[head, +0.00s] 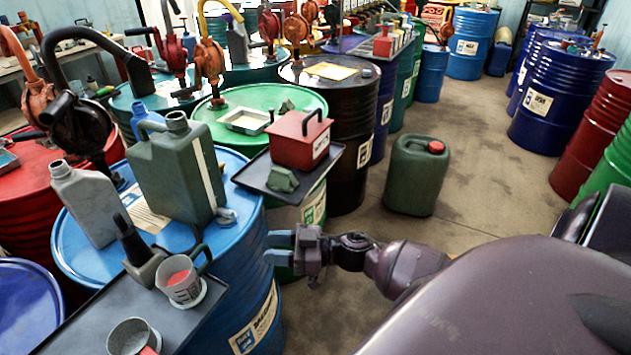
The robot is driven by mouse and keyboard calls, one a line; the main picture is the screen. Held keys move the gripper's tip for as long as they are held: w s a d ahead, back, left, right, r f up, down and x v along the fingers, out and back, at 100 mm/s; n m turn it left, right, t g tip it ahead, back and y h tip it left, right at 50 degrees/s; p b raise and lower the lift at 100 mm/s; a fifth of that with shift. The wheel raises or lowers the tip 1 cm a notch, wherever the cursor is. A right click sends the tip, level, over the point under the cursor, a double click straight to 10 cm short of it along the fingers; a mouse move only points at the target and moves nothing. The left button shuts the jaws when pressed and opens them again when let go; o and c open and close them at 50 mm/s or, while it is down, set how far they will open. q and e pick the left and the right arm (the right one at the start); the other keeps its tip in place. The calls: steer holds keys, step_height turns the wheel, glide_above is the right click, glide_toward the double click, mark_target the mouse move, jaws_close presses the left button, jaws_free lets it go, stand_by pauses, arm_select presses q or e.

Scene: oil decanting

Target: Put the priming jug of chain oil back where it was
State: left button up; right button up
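The saucer is on a dark tray (95,312). No label on the jug is readable, so I cannot tell which oil it holds. My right gripper (270,248) is to the right of the jug, apart from it, beside the blue drum. Its fingers are spread with nothing between them. My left gripper is not in view.
A second cup (128,338) is at the tray's front. A green canister (177,172) and a grey bottle (88,203) stand on the blue drum (247,278). A red box (299,140) sits on a small tray. A green jerrycan (414,180) stands on the otherwise clear floor.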

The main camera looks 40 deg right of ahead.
steer(key=s+d+f+m+g+h, duration=0.1)
steer(key=s+f+m+h, duration=0.7)
steer(key=s+f+h, duration=0.5)
steer(key=shift+s+f+m+h, duration=0.3)
steer(key=shift+s+f+h, duration=0.1)
steer(key=shift+s+f, duration=0.5)
